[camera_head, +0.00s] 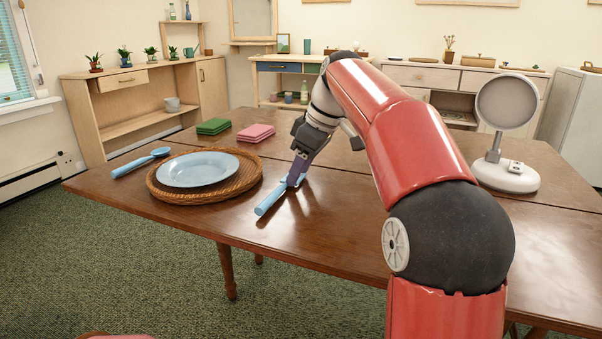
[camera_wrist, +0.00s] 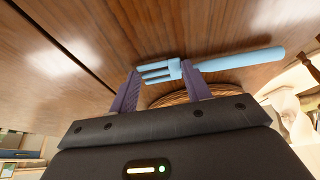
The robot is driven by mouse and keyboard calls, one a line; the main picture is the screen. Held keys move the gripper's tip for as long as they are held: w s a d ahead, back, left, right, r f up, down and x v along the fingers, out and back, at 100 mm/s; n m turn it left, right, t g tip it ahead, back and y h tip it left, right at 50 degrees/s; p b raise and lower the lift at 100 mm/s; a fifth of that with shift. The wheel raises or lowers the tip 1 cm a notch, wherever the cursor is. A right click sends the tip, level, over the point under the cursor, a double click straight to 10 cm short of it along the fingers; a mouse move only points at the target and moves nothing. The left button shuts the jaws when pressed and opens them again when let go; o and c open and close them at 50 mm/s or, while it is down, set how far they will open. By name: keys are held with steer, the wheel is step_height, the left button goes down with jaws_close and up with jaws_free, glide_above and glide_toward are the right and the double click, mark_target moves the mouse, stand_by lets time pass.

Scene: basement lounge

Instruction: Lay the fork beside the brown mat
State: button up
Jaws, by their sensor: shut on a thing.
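The light blue fork (camera_head: 269,199) is at the right of the brown mat, apart from it, with its handle toward the table's front edge. My gripper (camera_head: 297,179) points down over the table with its purple fingers shut on the fork near the tines. In the wrist view the fork (camera_wrist: 240,62) lies across the gripper (camera_wrist: 160,71). I cannot tell whether the fork touches the table. The round woven brown mat (camera_head: 163,194) holds a light blue plate (camera_head: 197,169). A strip of the mat (camera_wrist: 172,99) shows behind the fingers in the wrist view.
A blue spoon (camera_head: 140,162) lies left of the mat. Green (camera_head: 213,126) and pink (camera_head: 256,132) stacks lie behind it. A white lamp-like device (camera_head: 506,175) stands at the right. The wooden table (camera_head: 330,225) is bare in front of my gripper, toward its front edge.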

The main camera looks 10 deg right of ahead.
steer(key=shift+f, duration=0.15)
steer(key=o, duration=1)
steer(key=shift+c, duration=0.2)
steer(key=p+v, duration=0.4)
steer(key=v, duration=0.8)
steer(key=shift+r, duration=0.2)
